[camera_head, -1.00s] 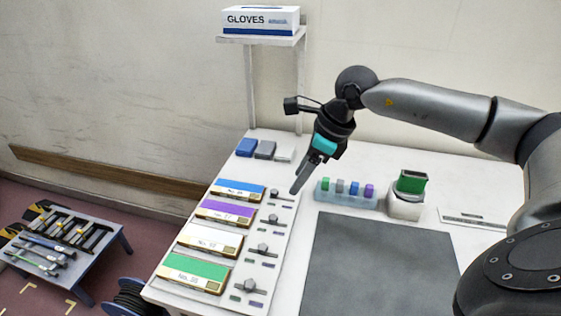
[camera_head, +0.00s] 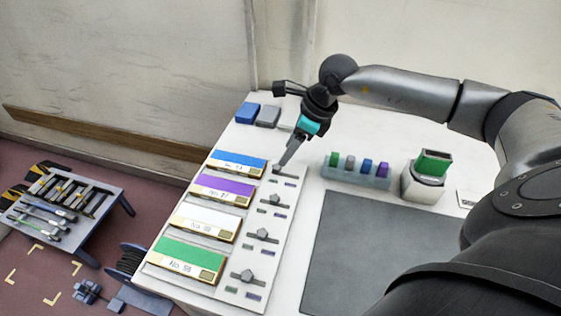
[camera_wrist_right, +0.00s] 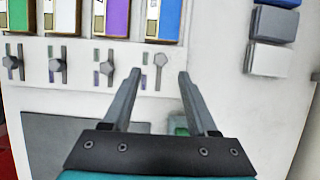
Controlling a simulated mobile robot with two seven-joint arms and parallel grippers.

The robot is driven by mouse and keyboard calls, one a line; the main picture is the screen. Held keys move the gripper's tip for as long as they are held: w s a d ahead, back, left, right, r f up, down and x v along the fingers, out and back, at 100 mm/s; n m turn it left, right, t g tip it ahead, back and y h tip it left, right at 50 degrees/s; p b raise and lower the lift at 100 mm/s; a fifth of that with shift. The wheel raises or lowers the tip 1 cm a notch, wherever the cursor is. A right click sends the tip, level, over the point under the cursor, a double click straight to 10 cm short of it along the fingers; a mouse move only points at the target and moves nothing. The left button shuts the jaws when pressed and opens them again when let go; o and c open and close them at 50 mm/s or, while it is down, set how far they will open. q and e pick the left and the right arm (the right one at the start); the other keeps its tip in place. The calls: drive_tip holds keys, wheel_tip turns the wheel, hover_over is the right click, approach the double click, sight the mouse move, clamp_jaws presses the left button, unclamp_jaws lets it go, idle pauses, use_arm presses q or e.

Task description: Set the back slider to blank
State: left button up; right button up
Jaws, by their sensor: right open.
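The white slider panel (camera_head: 276,222) holds a row of grey sliders, each with small green and purple marks beside it. The back slider (camera_wrist_right: 160,64) is beside the blue labelled box (camera_head: 238,163); in the head view it is largely hidden by my right gripper (camera_head: 281,165). In the right wrist view my right gripper (camera_wrist_right: 159,74) is open, with its fingertips on either side of the back slider's handle and nothing gripped. Whether the fingers touch it, I cannot tell. My left gripper is not in view.
Purple (camera_head: 223,189), white (camera_head: 206,222) and green (camera_head: 188,257) boxes line the panel. Blue and grey blocks (camera_head: 267,116) lie behind it. A rack of coloured pieces (camera_head: 357,177), a green-topped holder (camera_head: 424,185) and a dark mat (camera_head: 380,255) are to the right.

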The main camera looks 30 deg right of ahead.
sight(277, 166)
drive_tip(key=x, duration=0.5)
drive_tip(key=shift+w+f, duration=0.15)
drive_tip(key=shift+f, duration=0.25)
drive_tip(key=shift+c, duration=0.3)
clamp_jaws()
idle(0.7)
